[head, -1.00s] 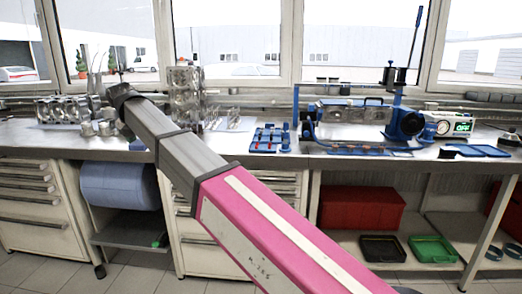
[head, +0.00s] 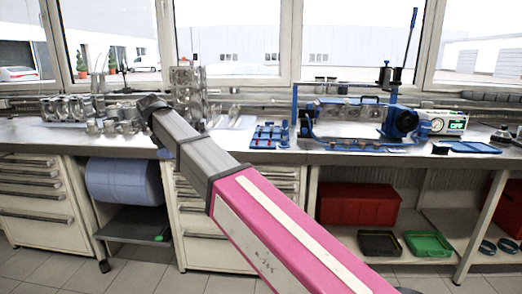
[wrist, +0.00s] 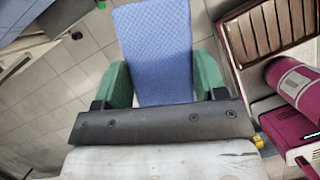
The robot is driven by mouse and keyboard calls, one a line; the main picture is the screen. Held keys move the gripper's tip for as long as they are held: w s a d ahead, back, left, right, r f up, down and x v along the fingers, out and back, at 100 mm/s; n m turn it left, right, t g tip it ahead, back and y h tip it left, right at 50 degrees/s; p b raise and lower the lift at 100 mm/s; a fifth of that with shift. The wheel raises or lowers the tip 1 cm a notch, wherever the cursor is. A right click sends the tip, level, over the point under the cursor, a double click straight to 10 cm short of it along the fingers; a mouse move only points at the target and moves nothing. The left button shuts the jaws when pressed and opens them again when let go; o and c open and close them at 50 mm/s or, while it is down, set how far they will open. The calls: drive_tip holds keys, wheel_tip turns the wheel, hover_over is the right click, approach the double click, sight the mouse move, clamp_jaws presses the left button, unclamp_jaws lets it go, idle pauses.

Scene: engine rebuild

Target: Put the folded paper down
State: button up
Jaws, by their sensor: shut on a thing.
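The folded paper (wrist: 153,45) is a flat blue textured piece in the wrist view. It sits between the two green fingers of my gripper (wrist: 162,78), which is shut on it. The paper extends out past the fingertips, and its near end is hidden behind the dark gripper body. Tiled floor shows behind it in the wrist view. In the head view my arm reaches to the left side of the workbench (head: 345,157), and the gripper and paper are hidden behind the arm's end.
Metal engine parts (head: 75,107) stand on the bench's left. A blue tray (head: 268,136) and a blue-framed fixture with a cylinder head (head: 345,112) are to the right. A blue paper roll (head: 125,181) hangs below. Some bare benchtop shows between the tray and fixture.

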drive_tip(key=w+d+f+m+g+h, duration=0.1)
drive_tip(key=w+d+f+m, duration=0.2)
drive_tip(key=d, duration=0.5)
drive_tip(key=w+d+f+m+h, duration=0.1)
drive_tip(key=w+d+f+m, duration=0.2)
drive_tip(key=d, duration=0.5)
drive_tip(key=s+d+f+m+g, duration=0.2)
drive_tip(key=d+f+m, duration=0.3)
drive_tip(key=d, duration=0.7)
drive_tip(key=s+d+f+m+g, duration=0.1)
drive_tip(key=d+f+m, duration=0.4)
drive_tip(key=d, duration=0.7)
drive_tip(key=s+d+f+m+g, duration=0.2)
drive_tip(key=d+f+m, duration=0.3)
drive_tip(key=d, duration=0.7)
drive_tip(key=shift+s+d+f+g, duration=0.2)
drive_tip(key=shift+s+f+g, duration=0.2)
drive_tip(key=shift+g, duration=0.1)
